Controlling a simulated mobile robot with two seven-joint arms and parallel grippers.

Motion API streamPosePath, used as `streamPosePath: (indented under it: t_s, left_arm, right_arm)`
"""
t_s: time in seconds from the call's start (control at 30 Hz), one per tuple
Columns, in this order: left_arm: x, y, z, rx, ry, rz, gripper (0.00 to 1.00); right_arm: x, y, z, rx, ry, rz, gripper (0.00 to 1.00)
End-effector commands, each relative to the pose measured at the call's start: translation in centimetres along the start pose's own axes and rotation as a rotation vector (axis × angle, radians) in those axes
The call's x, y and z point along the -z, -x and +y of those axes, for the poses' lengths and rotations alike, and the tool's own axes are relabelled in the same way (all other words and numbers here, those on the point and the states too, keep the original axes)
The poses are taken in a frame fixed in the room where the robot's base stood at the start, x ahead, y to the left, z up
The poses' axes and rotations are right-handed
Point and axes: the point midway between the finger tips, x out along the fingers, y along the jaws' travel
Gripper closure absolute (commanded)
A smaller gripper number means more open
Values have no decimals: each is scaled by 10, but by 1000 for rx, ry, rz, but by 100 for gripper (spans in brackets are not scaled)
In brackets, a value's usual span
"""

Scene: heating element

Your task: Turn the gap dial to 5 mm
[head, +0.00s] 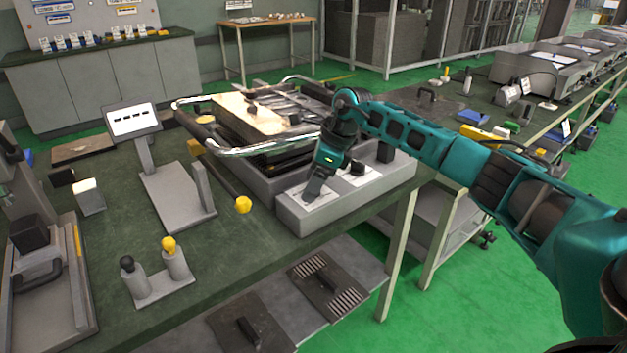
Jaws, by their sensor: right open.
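A low grey control box (340,215) with a sloped top stands at the front edge of the green bench. My right gripper (315,192) points down at a white dial plate (297,196) on the left part of the box's top. The gripper is open and covers the middle of this plate, so a knob there is hidden. I cannot tell whether the fingers touch anything. A second white plate with a dark knob (357,168) is right of the gripper. A black block-shaped knob (385,153) is further right. Dial markings are too small to read. My left gripper is out of view.
A machine with a chrome rail (250,150) stands right behind the box. A yellow-tipped lever (243,204) sticks out to the left. A tilted display (133,120) and a stand with black and yellow buttons (160,285) are on the left. Bench between is clear.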

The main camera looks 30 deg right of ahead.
Motion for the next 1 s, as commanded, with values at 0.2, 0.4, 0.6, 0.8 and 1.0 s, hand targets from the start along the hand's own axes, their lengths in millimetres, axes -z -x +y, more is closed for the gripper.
streamPosePath:
  t_s: [0.2,0.4,0.6,0.8,1.0]
  left_arm:
    - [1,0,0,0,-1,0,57]
    - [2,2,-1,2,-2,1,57]
    - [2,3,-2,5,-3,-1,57]
    - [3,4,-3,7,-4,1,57]
    - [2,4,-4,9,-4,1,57]
  right_arm:
    - [0,8,-1,2,0,0,30]
    - [-1,46,-1,5,0,-2,30]
    - [0,90,-1,4,0,-1,30]
    - [-1,120,0,2,1,-1,30]
    - [0,129,0,0,0,0,30]
